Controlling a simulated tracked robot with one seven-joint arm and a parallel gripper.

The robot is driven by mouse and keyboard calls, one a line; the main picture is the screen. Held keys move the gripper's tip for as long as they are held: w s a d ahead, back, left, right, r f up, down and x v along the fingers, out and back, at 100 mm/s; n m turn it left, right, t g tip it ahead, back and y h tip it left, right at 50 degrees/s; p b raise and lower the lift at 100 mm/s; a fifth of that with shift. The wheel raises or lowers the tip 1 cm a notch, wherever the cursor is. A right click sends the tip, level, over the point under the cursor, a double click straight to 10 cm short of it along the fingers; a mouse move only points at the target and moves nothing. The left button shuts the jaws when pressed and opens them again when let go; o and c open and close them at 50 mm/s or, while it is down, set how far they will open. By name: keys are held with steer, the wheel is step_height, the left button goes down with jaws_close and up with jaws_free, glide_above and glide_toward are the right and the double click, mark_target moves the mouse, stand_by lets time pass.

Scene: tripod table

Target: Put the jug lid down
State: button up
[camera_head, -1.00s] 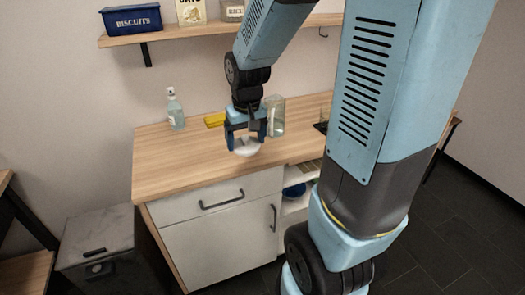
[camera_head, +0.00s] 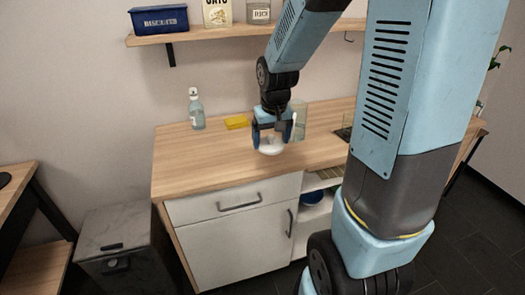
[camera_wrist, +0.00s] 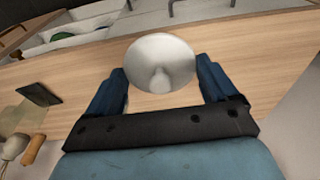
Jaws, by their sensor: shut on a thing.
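The jug lid (camera_head: 271,148) is a white round disc. It hangs from my gripper (camera_head: 272,136) low over the wooden counter; I cannot tell whether it touches the top. In the wrist view the lid (camera_wrist: 150,50) shows its pale face and central knob between the two blue fingers of my gripper (camera_wrist: 162,76), which is shut on it. A clear jug (camera_head: 299,116) stands on the counter just behind and right of my gripper, partly hidden by it.
The wooden counter (camera_head: 205,165) is bare to the left of my gripper. A spray bottle (camera_head: 196,110) and a yellow sponge (camera_head: 237,122) stand at its back. A shelf (camera_head: 220,33) with a blue biscuit tin (camera_head: 159,19) hangs above. A grey bin (camera_head: 118,240) stands at the left.

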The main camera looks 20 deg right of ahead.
steer(key=w+f, duration=0.3)
steer(key=w, duration=0.3)
glide_above(263, 156)
steer(key=s, duration=0.1)
step_height(263, 156, down, 5)
steer(key=shift+a+f, duration=0.1)
steer(key=shift+w+f, duration=0.15)
steer(key=shift+f, duration=0.15)
step_height(263, 156, down, 3)
steer(key=shift+r, duration=0.15)
steer(key=o, duration=0.8)
